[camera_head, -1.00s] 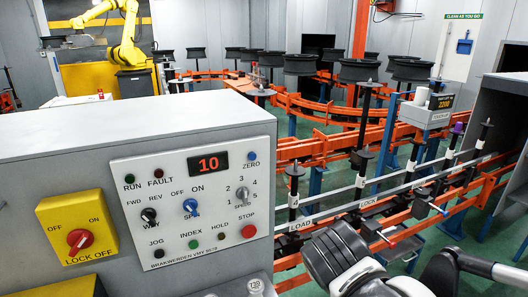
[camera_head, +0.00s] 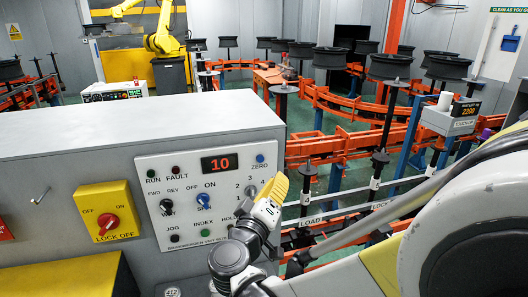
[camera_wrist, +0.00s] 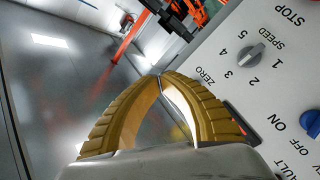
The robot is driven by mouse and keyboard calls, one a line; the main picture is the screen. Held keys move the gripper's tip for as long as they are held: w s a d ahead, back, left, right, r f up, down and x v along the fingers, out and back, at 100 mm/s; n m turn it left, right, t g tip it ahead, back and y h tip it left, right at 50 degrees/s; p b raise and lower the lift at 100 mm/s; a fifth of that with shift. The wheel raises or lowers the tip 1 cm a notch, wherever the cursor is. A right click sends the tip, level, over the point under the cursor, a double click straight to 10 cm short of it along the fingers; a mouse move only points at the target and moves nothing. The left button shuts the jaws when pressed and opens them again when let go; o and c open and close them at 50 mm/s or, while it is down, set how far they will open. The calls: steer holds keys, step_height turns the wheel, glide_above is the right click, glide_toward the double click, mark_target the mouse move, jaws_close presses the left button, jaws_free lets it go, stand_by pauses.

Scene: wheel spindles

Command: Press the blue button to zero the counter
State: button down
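The blue zero button (camera_head: 260,158) is at the upper right of the control panel (camera_head: 180,187), above the word ZERO. The counter (camera_head: 220,163) beside it reads 10 in red. My gripper (camera_head: 278,183) is in front of the panel's right edge, a little below and right of the button in the head view. Its yellow fingers meet at the tips in the wrist view (camera_wrist: 160,76), with nothing between them. There the ZERO label shows just beside the fingertips, and the button is hidden behind a finger. No contact with the button is visible.
The speed knob (camera_wrist: 252,54) is close to my fingers, and a blue switch (camera_wrist: 310,122) is lower right. The yellow lock-off box (camera_head: 105,210) is left of the panel. An orange conveyor (camera_head: 345,145) with wheels stands behind the cabinet (camera_head: 90,140).

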glide_toward(271, 154)
steer(key=shift+d+x, duration=0.2)
steer(key=shift+x, duration=1)
steer(key=shift+d+x, duration=0.2)
steer(key=shift+x, duration=1.05)
steer(key=shift+s+r, duration=0.1)
steer(key=shift+w+a, duration=0.15)
steer(key=shift+w, duration=0.15)
steer(key=shift+w+a, duration=0.1)
steer(key=shift+w, duration=0.35)
stand_by(0.4)
steer(key=shift+s, duration=0.1)
steer(key=shift+s+d+b, duration=0.25)
steer(key=shift+s+b, duration=0.05)
steer(key=shift+s, duration=0.45)
